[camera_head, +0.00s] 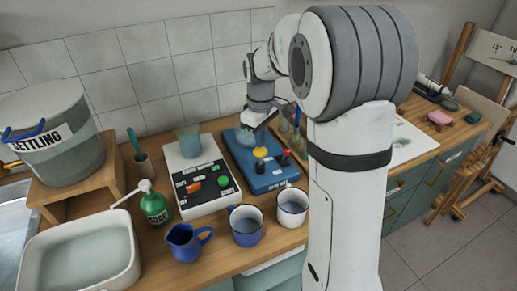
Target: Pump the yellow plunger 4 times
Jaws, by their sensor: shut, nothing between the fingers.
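The yellow plunger (260,153) has a rounded knob and stands on a blue device (272,180) on the wooden counter. Red controls (284,160) stand to its right on the same device. My gripper (257,127) is shut and empty, a little above and behind the yellow knob in the picture. It appears apart from the knob, but the exact gap is hard to judge. A clear vessel (243,137) shows beside my gripper at the back of the device, partly hidden by it.
A white device (208,203) with a beaker (189,139) stands left. Two mugs (245,226) (291,207), a blue jug (185,243), a green soap bottle (155,207) and a white basin (80,260) are in front and left. My arm hides the counter's middle right.

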